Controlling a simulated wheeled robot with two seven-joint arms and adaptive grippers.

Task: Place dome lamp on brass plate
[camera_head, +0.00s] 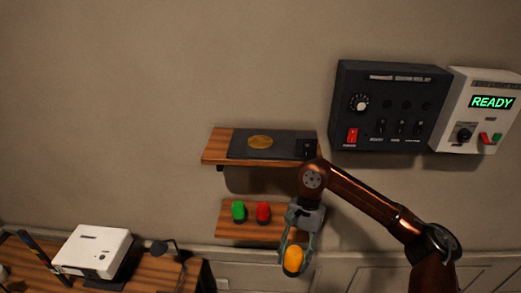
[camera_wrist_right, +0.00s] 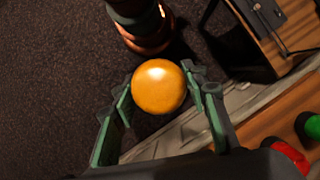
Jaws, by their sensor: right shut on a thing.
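The yellow-orange dome lamp (camera_head: 293,259) is held between the fingers of my right gripper (camera_head: 292,250), below and in front of the lower shelf. In the right wrist view the lamp (camera_wrist_right: 158,87) sits between the two green fingers of the right gripper (camera_wrist_right: 160,92). The brass plate (camera_head: 260,142) is a flat oval on the dark panel of the upper shelf, up and left of the gripper. Nothing rests on it. My left gripper is not in view.
A green lamp (camera_head: 238,211) and a red lamp (camera_head: 263,213) stand on the lower wooden shelf (camera_head: 229,229). A black box (camera_head: 306,148) sits at the upper shelf's right end. A switch panel (camera_head: 385,108) and a READY box (camera_head: 480,112) are on the wall. A white device (camera_head: 93,250) is lower left.

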